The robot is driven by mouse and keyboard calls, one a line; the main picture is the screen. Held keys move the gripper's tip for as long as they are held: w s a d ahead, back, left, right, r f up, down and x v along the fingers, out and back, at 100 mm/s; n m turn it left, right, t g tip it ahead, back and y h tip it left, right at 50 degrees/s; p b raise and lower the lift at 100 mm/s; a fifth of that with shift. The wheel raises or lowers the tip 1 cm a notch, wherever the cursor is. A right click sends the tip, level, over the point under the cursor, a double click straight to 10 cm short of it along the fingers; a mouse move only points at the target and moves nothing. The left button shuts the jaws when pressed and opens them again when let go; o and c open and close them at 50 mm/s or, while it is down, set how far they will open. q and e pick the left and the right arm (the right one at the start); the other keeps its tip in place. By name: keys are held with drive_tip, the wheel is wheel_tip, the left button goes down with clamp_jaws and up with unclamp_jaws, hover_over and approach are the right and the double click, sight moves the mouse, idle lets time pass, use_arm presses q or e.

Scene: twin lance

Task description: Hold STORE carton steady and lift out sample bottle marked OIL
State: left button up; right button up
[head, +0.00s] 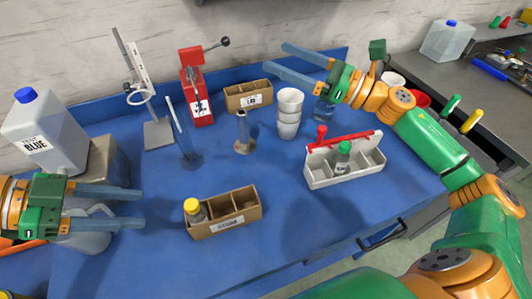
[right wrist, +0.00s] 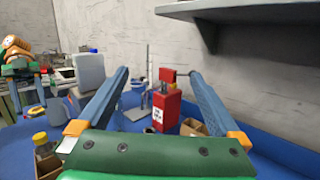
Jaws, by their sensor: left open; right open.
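A brown divided carton (head: 249,206) stands at the front middle of the blue table; the small print on its white label is not clear enough to read. A bottle with a yellow cap (head: 192,205) stands upright in its left compartment; no OIL mark is readable. The bottle also shows in the right wrist view (right wrist: 40,139). My left gripper (head: 142,208) is open and empty, left of this carton and apart from it. My right gripper (head: 277,57) is open and empty, raised over the back of the table; its fingers spread in the right wrist view (right wrist: 159,73).
A second carton (head: 262,97) stands at the back beside a red press (head: 197,90). Stacked white cups (head: 289,112), a stand (head: 157,133) and cylinders are mid-table. A white caddy (head: 320,174) holds a green-capped bottle (head: 343,153). A BLUE jug (head: 45,135) is left.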

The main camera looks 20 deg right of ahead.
drive_tip(key=s+a+f+n+g, duration=0.3)
drive_tip(key=s+f+g, duration=0.1)
drive_tip(key=f, duration=0.2)
drive_tip(key=s+a+f+n+g, duration=0.3)
drive_tip(key=s+a+f+g, duration=0.1)
drive_tip(key=f+g, duration=0.1)
drive_tip(key=s+a+f+n+g, duration=0.3)
drive_tip(key=s+f+g, duration=0.2)
drive_tip(key=f, duration=0.2)
drive_tip(key=shift+s+a+n, duration=0.1)
drive_tip(key=shift+a+n, duration=0.15)
drive_tip(key=shift+n, duration=0.05)
hover_over(224, 213)
drive_tip(key=s+d, duration=0.2)
drive_tip(key=d, duration=0.1)
drive_tip(key=f, duration=0.2)
drive_tip(key=shift+w+a+f, duration=0.2)
drive_tip(key=shift+a+f, duration=0.05)
drive_tip(key=shift+f, duration=0.1)
drive_tip(key=c, duration=1.4)
drive_tip(key=shift+c, duration=0.2)
